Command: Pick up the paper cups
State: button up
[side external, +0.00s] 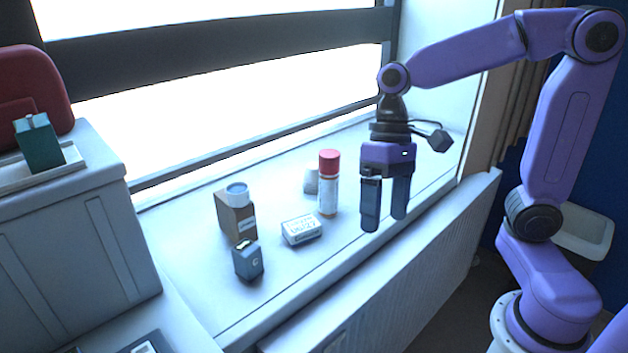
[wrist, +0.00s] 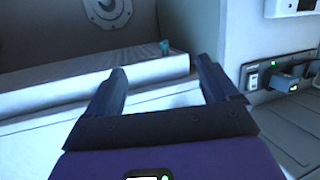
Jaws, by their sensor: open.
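My gripper (side external: 385,220) is open and empty, pointing down above the right part of the white sill. In the wrist view its two fingers (wrist: 158,68) stand apart with nothing between them. No paper cup shows clearly. A short whitish round thing with a blue top (side external: 237,194) is at the top of a brown box (side external: 236,222), left of my gripper; I cannot tell if it is a cup. A small pale thing (side external: 311,181) is partly hidden behind a red-capped bottle (side external: 328,186); I cannot tell what it is.
A white labelled carton (side external: 301,230) and a small grey-blue block (side external: 248,260) stand among the items on the sill (side external: 190,270). A grey cabinet (side external: 75,235) with a green box (side external: 38,141) is at left. The sill's front edge is clear.

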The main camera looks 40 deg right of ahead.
jog(key=w+d+m+t+y, duration=0.1)
jog(key=w+d+m+y, duration=0.1)
jog(key=w+d+m, duration=0.35)
jog(key=w+d+m+t+y, duration=0.25)
jog(key=w+m, duration=0.35)
jog(key=w, duration=0.5)
jog(key=w+d+m+t+y, duration=0.1)
jog(key=w+d+m+y, duration=0.1)
jog(key=w+d+m, duration=0.45)
jog(key=w+d+f+m+t, duration=0.1)
jog(key=w+d+m+t, duration=0.35)
jog(key=d, duration=0.65)
jog(key=w+d+f+m+t, duration=0.1)
jog(key=w+d+m+t, duration=0.3)
jog(key=d, duration=0.7)
jog(key=m, duration=0.1)
send_near(314, 165)
jog(key=x, duration=0.5)
jog(key=shift+s+a, duration=0.25)
jog(key=shift+x, duration=2.55)
jog(key=shift+w+d+f, duration=0.1)
jog(key=shift+d+f, duration=0.05)
jog(key=shift+d, duration=0.05)
jog(key=c, duration=1.1)
